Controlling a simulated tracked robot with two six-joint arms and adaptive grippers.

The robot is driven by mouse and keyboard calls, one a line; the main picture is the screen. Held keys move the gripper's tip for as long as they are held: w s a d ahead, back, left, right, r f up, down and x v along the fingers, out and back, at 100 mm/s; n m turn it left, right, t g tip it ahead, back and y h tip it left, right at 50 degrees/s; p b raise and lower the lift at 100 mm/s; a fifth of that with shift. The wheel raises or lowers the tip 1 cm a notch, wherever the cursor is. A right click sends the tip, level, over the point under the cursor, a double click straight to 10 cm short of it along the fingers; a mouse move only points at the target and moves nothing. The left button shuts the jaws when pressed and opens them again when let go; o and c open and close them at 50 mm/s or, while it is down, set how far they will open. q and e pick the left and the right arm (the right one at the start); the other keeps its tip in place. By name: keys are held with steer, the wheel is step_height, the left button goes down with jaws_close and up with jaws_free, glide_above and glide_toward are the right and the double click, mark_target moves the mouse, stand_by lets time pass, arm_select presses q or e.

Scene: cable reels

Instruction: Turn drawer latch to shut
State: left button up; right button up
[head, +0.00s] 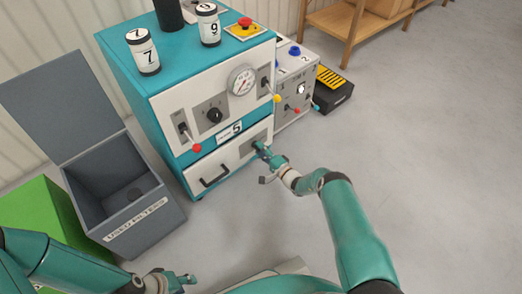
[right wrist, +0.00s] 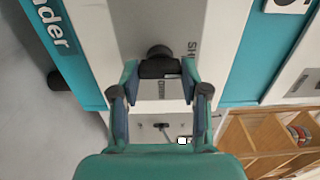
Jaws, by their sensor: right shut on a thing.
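The white drawer front (head: 232,160) with a black handle (head: 215,176) sits low in the teal cabinet and looks closed. My right gripper (head: 262,150) is at the right part of the drawer front, covering the latch in the head view. In the right wrist view, the black drawer latch (right wrist: 160,53) shows between the fingertips of my right gripper (right wrist: 160,70), which is shut on it. A partly visible label beginning "SH" (right wrist: 191,50) is beside the latch. My left gripper (head: 178,281) is low in the head view, away from the cabinet; its jaw opening is unclear.
Above the drawer are a red-tipped lever (head: 196,147), a black knob (head: 214,115) and a gauge (head: 242,80). A grey open-lidded bin (head: 135,222) stands left of the cabinet. A smaller grey unit (head: 293,68) stands at its right.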

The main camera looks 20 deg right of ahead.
steer(key=shift+s+a+f, duration=0.15)
steer(key=shift+a+f, duration=0.1)
steer(key=shift+a, duration=0.1)
steer(key=o, duration=1)
steer(key=shift+c, duration=0.2)
steer(key=shift+o, duration=0.9)
steer(key=shift+d+r, duration=0.1)
steer(key=shift+d, duration=0.1)
steer(key=v, duration=1.2)
